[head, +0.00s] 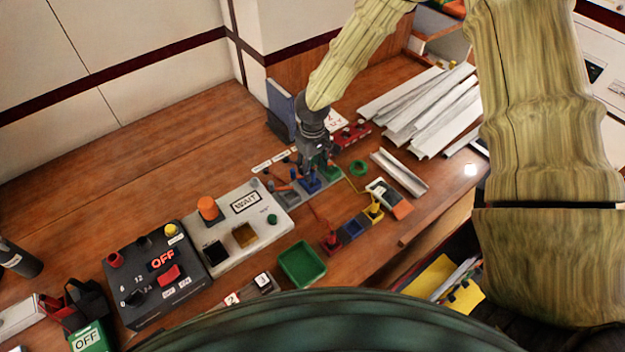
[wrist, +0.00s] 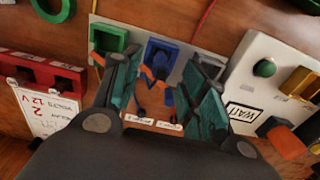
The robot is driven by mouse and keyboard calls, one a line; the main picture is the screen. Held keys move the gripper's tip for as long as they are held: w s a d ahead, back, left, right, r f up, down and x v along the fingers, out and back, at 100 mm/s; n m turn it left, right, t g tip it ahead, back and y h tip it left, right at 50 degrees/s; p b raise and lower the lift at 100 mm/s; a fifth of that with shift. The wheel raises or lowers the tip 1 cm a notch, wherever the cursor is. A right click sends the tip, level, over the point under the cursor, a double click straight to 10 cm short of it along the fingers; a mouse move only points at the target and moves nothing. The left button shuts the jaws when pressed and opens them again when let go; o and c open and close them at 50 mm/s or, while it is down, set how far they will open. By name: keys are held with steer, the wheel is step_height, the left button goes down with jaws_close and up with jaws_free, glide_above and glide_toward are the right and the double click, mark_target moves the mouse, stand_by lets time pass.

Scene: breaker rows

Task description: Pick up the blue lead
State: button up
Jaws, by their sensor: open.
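My gripper (head: 316,162) is low over the row of coloured blocks in the head view, pointing down. In the wrist view its two teal fingers (wrist: 163,85) are apart. A blue lead end (wrist: 168,94) shows between them, close to a blue block (wrist: 162,50), with orange parts beside it. I cannot tell whether either finger touches the lead. In the head view a blue block (head: 310,184) shows just below the gripper, and the fingers hide part of what is there.
A green block (wrist: 107,38) and a grey block (wrist: 205,64) flank the blue one. The white WAIT panel (head: 240,230) stands to the left in the head view. A red box (head: 350,134), metal channels (head: 425,105) and a green tray (head: 302,264) lie around. The back-left bench is clear.

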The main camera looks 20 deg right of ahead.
steer(key=shift+f, duration=1.15)
steer(key=shift+c, duration=0.4)
jaws_close()
steer(key=shift+r, duration=0.2)
